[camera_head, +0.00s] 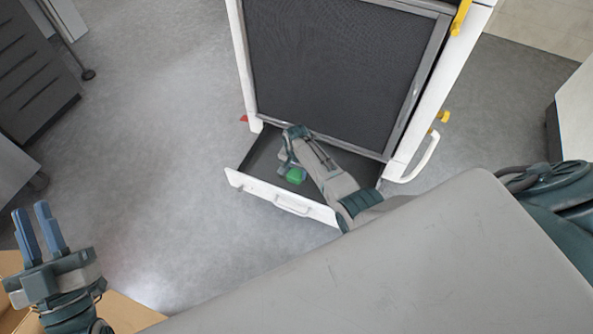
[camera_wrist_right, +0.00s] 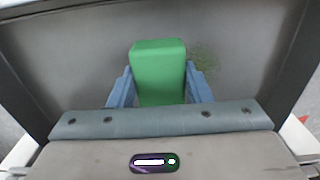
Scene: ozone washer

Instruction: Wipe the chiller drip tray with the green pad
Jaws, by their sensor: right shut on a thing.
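The chiller drip tray (camera_head: 262,157) is a drawer pulled out below the dark mesh panel, with a white front and a handle. It also fills the right wrist view (camera_wrist_right: 80,60) as a grey surface. My right gripper (camera_head: 291,172) is inside the tray area, shut on the green pad (camera_head: 296,175). In the right wrist view the green pad (camera_wrist_right: 158,72) sits between the two blue fingers. A greenish speckled patch (camera_wrist_right: 205,62) shows on the tray just right of the pad. I cannot tell whether the pad touches the tray. My left gripper (camera_head: 40,232) is open and empty at lower left.
The chiller (camera_head: 345,70) with its mesh panel and white frame stands above the tray. A white side handle (camera_head: 417,163) sticks out at its right. Grey cabinets (camera_head: 35,70) stand at far left. The floor (camera_head: 160,130) between is clear.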

